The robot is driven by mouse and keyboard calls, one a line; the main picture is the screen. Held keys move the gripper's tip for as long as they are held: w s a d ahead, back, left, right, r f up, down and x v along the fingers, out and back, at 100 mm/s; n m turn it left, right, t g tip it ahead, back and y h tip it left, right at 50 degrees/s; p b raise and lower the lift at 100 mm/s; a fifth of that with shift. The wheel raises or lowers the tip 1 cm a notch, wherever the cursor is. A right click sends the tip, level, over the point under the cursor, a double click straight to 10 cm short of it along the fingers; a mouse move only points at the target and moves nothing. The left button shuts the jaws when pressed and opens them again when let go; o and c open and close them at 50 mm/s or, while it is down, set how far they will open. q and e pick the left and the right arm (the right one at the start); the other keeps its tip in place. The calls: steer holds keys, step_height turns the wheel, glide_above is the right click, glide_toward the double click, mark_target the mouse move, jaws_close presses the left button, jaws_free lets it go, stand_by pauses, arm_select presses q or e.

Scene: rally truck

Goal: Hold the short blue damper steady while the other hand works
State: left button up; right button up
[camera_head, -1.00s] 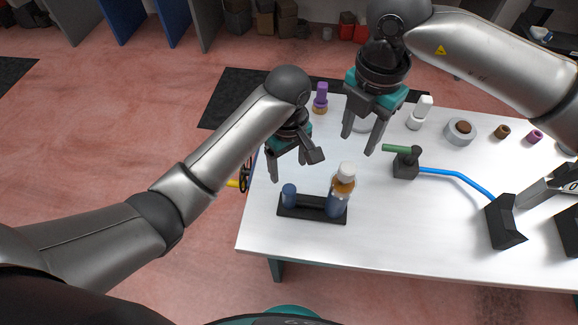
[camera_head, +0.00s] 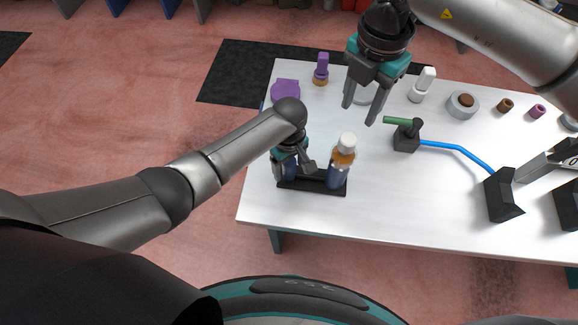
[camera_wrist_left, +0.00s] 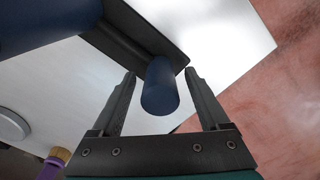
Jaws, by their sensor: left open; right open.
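The short blue damper (camera_head: 291,172) stands in the left end of a black holder (camera_head: 312,187) on the white table. In the left wrist view the damper (camera_wrist_left: 160,88) shows as a blue cylinder between the two fingers, with a gap on either side. My left gripper (camera_head: 294,171) is open around it, and its fingers partly hide it in the head view. My right gripper (camera_head: 358,112) is open and empty above the table, behind and to the right of the holder.
A taller blue damper with an amber upper part and white cap (camera_head: 341,165) stands in the holder's right end, close to my left gripper. A black block with a green handle (camera_head: 405,136) and blue hose (camera_head: 455,147) lies to the right. The table's front left is clear.

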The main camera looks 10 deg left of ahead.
arm_select(q)
steer(key=shift+f, duration=0.6)
jaws_close()
stand_by(0.4)
stand_by(0.7)
